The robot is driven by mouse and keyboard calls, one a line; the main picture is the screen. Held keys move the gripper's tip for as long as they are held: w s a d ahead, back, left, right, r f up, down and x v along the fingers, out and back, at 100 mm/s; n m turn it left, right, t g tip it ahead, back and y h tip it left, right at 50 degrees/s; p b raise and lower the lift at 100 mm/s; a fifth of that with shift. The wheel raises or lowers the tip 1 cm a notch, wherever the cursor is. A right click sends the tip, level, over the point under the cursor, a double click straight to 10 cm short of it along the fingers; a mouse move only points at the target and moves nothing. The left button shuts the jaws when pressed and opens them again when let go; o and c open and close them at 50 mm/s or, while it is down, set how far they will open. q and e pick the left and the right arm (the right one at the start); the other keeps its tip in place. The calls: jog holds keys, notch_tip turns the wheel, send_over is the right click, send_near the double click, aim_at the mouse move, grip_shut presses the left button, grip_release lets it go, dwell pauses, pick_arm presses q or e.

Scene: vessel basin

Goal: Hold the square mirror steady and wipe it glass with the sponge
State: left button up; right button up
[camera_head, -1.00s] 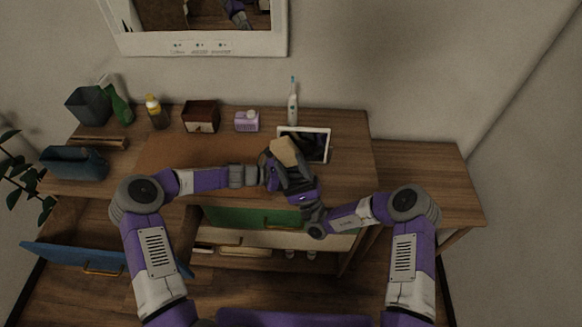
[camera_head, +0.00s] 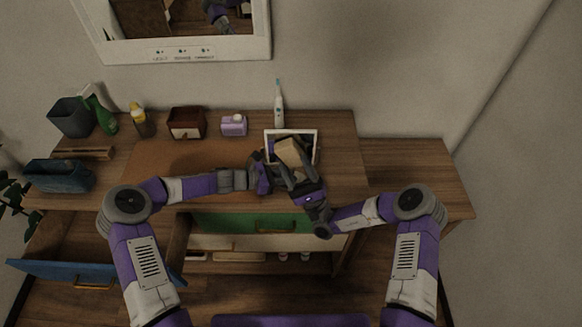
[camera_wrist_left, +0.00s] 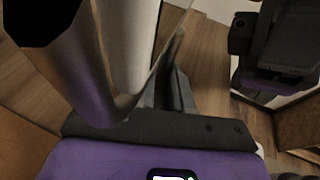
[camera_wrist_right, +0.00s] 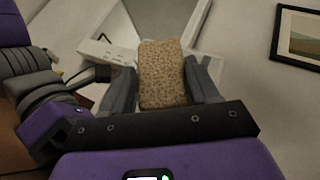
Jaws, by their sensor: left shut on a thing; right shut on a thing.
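The square mirror (camera_head: 293,131) has a pale frame and stands above the table's right part in the head view. My left gripper (camera_head: 266,165) is shut on its lower left side. In the left wrist view a large pale and metallic curved surface (camera_wrist_left: 135,50) fills the near space, and the left fingers are partly hidden. My right gripper (camera_head: 291,171) is shut on the tan sponge (camera_head: 289,151). The sponge (camera_wrist_right: 163,75) sits between both fingers in the right wrist view. It covers part of the glass in the head view; I cannot tell whether it touches.
An electric toothbrush (camera_head: 279,107), a lilac bottle (camera_head: 233,125), a small brown box (camera_head: 187,123) and a yellow-capped bottle (camera_head: 142,121) line the table's back. A white-framed wall mirror (camera_head: 175,50) hangs above. A blue drawer (camera_head: 75,272) is open at left. The table's right end is clear.

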jog(key=shift+a, duration=2.25)
jog(key=shift+d, duration=2.2)
jog(key=d, duration=0.4)
jog(key=shift+w, duration=0.2)
jog(key=shift+a, duration=0.15)
jog(key=a, duration=0.8)
jog(key=shift+s, duration=0.15)
